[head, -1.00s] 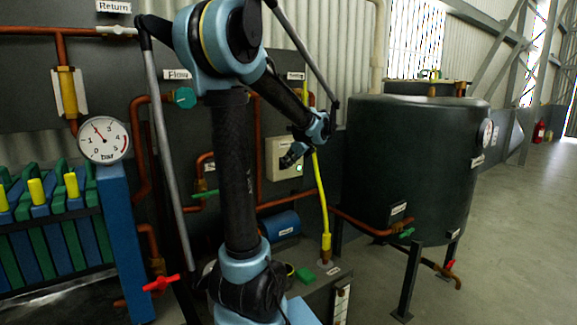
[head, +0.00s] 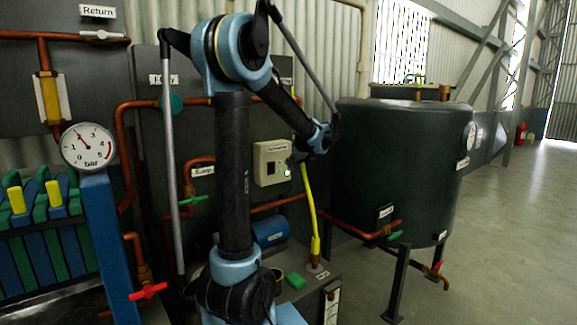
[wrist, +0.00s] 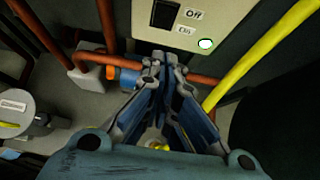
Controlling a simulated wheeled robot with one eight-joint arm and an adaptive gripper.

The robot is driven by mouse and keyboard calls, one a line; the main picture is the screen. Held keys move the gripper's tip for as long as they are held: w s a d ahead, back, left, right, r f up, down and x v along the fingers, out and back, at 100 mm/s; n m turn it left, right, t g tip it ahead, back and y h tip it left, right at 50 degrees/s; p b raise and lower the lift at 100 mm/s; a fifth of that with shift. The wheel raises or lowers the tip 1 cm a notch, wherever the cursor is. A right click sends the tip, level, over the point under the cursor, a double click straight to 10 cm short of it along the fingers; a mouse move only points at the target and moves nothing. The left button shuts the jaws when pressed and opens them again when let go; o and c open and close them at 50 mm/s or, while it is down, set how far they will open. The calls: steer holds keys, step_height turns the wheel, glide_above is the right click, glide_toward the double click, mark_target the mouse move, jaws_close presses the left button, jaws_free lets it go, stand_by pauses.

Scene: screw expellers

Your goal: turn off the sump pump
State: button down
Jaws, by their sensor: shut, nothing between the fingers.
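A cream control box (head: 271,163) is on the dark panel in the head view, its label unreadable. In the wrist view the box face (wrist: 218,12) fills the top, with a dark switch (wrist: 165,14), an "Off" label (wrist: 194,14), another label below it and a lit lamp (wrist: 205,44). I cannot tell which way the switch is set. My gripper (wrist: 164,72) is shut and empty, below the switch in the picture and apparently apart from the box. In the head view my gripper (head: 297,157) is at the box's right edge, partly hidden by my wrist.
A yellow hose (head: 311,215) runs down right of the box. Copper pipes (head: 280,205) pass below it, above a blue cylinder (head: 270,231). A large dark tank (head: 395,165) stands to the right. Open floor (head: 510,230) is at far right.

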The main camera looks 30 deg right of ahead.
glide_toward(272, 172)
step_height(272, 172, down, 3)
steer(key=shift+w+a+r, duration=0.1)
steer(key=shift+w, duration=0.8)
steer(key=shift+w+a+r, duration=0.1)
steer(key=shift+w, duration=0.8)
